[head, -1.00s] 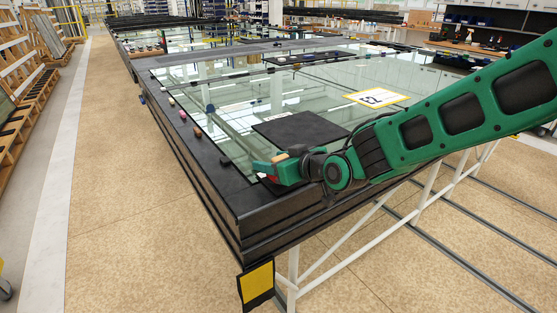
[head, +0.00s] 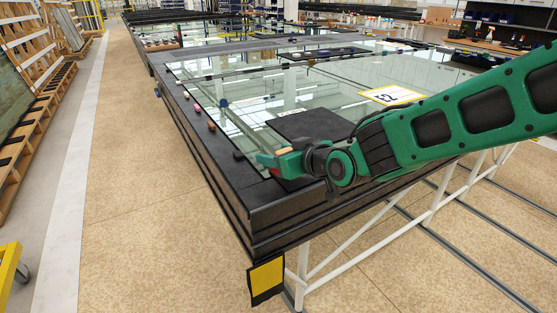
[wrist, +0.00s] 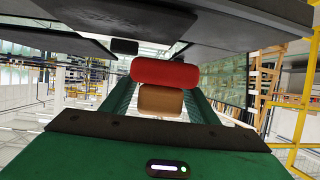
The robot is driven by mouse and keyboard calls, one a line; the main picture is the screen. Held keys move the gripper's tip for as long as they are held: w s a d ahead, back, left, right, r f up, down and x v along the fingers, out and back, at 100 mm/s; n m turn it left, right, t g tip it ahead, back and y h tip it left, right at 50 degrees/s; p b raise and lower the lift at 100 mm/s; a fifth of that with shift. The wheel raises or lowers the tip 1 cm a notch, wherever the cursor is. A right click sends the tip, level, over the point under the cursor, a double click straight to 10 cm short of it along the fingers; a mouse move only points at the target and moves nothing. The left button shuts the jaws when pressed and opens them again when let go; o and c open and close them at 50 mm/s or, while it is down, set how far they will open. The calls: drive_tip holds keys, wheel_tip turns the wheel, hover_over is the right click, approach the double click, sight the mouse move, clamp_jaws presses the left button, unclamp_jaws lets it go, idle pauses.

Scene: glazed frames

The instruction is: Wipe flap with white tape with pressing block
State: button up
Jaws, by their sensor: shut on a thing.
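My gripper (head: 268,162) is over the near end of the black-edged glazed frame (head: 205,165), by its corner. In the wrist view its two green fingers (wrist: 160,104) are shut on a pressing block (wrist: 160,99), which has a tan body and a rounded red pad (wrist: 165,74). In the head view the block is small and partly hidden by the fingers. I cannot tell whether the pad touches the frame. No flap with white tape can be clearly made out in either view.
A dark square pad (head: 305,128) lies on the glass beside my arm. A yellow-edged sign (head: 392,95) lies farther back. Several small blocks line the frame's left edge. A yellow patch (head: 267,275) hangs at the near corner. The floor (head: 130,200) to the left is clear.

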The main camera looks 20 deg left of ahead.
drive_tip(key=shift+r, duration=2.1)
drive_tip(key=shift+r, duration=0.1)
drive_tip(key=shift+r, duration=1.4)
